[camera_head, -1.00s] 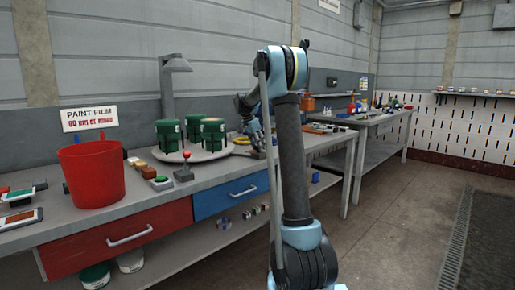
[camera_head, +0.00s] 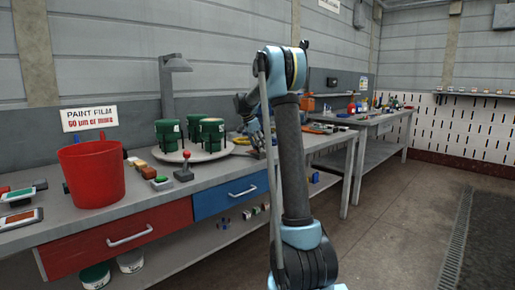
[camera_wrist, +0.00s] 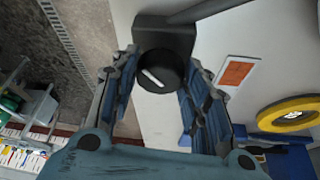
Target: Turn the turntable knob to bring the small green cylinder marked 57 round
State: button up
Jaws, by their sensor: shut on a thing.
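The black turntable knob (camera_wrist: 160,70), with a white line on its face, shows in the wrist view between my gripper's fingers. My gripper (camera_wrist: 158,84) is shut on the knob, one blue finger on each side. In the head view, the knob is hidden behind my arm and gripper (camera_head: 256,142). The round pale turntable (camera_head: 182,157) stands on the bench to the left of my gripper. Several green cylinders (camera_head: 168,133) stand upright on it. I cannot read a number 57 on any of them.
A red bucket (camera_head: 91,176) and a red-topped joystick (camera_head: 184,170) are on the bench, left of my arm. A lamp (camera_head: 169,85) stands behind the turntable. A yellow ring (camera_wrist: 290,115) lies right of the knob in the wrist view. The floor at right is clear.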

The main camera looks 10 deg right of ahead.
jog(key=shift+d, duration=0.1)
dwell(0.4)
jog(key=o, duration=1)
jog(key=v, duration=1.1)
jog(key=shift+w+r, duration=0.1)
jog(key=shift+r, duration=0.3)
